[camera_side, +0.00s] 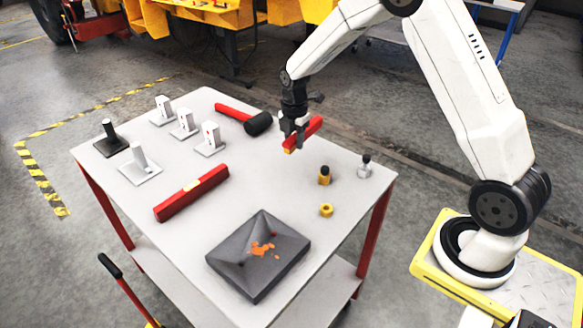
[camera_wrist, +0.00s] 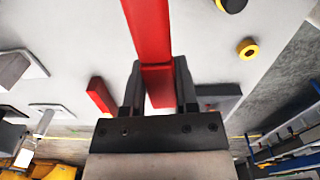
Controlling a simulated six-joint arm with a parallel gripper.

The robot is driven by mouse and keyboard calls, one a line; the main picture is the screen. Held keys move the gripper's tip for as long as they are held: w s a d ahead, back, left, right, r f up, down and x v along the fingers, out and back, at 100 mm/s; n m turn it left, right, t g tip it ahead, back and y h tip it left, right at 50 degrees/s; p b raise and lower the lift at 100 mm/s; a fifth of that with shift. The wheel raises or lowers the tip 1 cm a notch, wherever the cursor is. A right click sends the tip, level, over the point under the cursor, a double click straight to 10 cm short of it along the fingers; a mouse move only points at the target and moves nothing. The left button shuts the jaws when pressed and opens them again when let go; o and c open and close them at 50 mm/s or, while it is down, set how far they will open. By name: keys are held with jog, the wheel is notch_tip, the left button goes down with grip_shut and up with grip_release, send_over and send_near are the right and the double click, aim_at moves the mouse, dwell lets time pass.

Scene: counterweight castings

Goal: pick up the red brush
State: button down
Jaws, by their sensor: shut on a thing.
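The red brush (camera_side: 315,126) is a red bar with a yellow end in the side view. My gripper (camera_side: 296,138) is shut on it near the table's back right edge. In the wrist view my gripper (camera_wrist: 159,85) has one dark finger on each side of the brush (camera_wrist: 148,30), which runs up out of the picture. The fingers hide part of its sides. The brush appears to be held above the table top, but the height of the gap is hard to tell.
A grey table (camera_side: 240,180) bears a dark casting with orange marks (camera_side: 258,255), a red level (camera_side: 190,193), a black-headed mallet (camera_side: 258,123) and several pale brackets (camera_side: 183,123). A yellow nut (camera_side: 326,210), a yellow-black fitting (camera_side: 324,175) and a silver one (camera_side: 364,167) stand at right.

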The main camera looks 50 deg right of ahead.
jog(key=s+a+r, duration=0.1)
jog(key=s+r, duration=0.2)
jog(key=s, duration=0.4)
jog(key=shift+a, duration=0.15)
dwell(0.6)
jog(key=s+a+f, duration=0.1)
jog(key=s+a, duration=0.2)
jog(key=a, duration=1)
jog(key=s+a+f, duration=0.1)
jog(key=s+a, duration=0.3)
jog(key=a, duration=1)
